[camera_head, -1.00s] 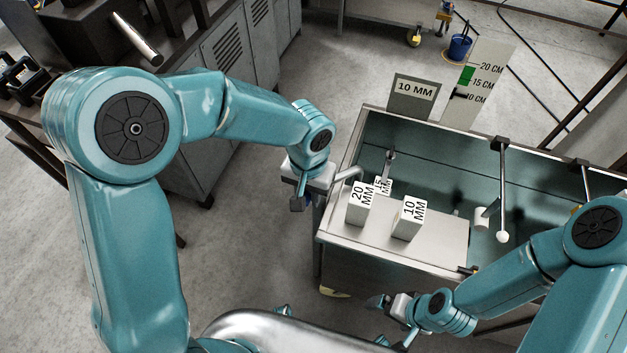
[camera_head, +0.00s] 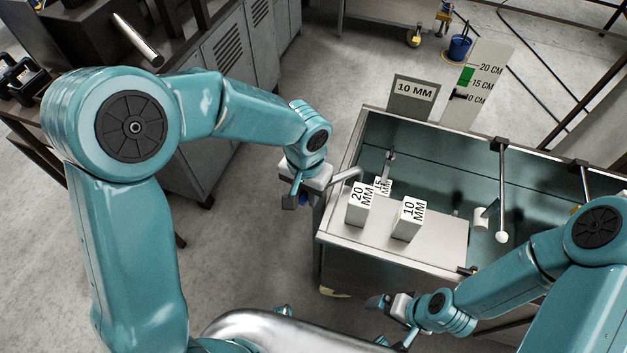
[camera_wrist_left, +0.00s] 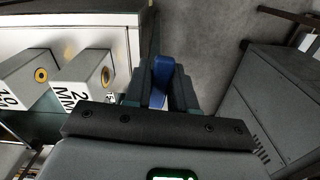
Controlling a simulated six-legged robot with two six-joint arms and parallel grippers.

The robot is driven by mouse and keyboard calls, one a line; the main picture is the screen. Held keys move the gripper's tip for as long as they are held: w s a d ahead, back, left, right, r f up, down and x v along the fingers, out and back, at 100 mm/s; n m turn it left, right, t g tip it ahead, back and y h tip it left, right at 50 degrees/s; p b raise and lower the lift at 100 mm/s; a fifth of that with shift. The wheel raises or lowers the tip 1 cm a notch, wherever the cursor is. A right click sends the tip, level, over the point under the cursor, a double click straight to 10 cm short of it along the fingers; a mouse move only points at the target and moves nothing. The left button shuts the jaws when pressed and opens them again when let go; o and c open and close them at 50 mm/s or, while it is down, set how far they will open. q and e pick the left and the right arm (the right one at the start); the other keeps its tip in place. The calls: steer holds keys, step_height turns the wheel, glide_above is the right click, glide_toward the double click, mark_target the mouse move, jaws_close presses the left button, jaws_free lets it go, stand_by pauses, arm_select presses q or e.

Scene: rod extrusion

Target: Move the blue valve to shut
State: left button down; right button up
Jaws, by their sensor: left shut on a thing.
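The blue valve (camera_wrist_left: 158,80) shows as a blue handle between the two dark fingers of my left gripper (camera_wrist_left: 160,92) in the left wrist view. The fingers are shut on it and hide part of it. In the head view my left gripper (camera_head: 297,202) is at the left end of the tank, low beside its outer wall. Only a small bit of blue shows there. My right gripper (camera_head: 378,321) is in front of the tank, apart from it, and looks open and empty.
The steel tank (camera_head: 342,236) has a tray with white blocks marked 20 MM (camera_head: 359,206) and 10 MM (camera_head: 408,220). A bent pipe (camera_head: 347,172) sits at its left rim, close to my left gripper. Grey cabinets (camera_head: 240,62) stand behind left. Floor between is clear.

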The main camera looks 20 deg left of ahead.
arm_select(q)
steer(key=shift+w+a+m, duration=0.15)
steer(key=shift+a+m, duration=0.15)
steer(key=shift+m, duration=0.2)
steer(key=shift+w+a+m+p, duration=0.2)
steer(key=shift+a+m+p, duration=0.3)
steer(key=shift+m, duration=0.5)
steer(key=shift+a, duration=0.1)
steer(key=shift+w+a+m+p, duration=0.3)
steer(key=shift+a+m+p, duration=0.15)
steer(key=shift+m, duration=0.55)
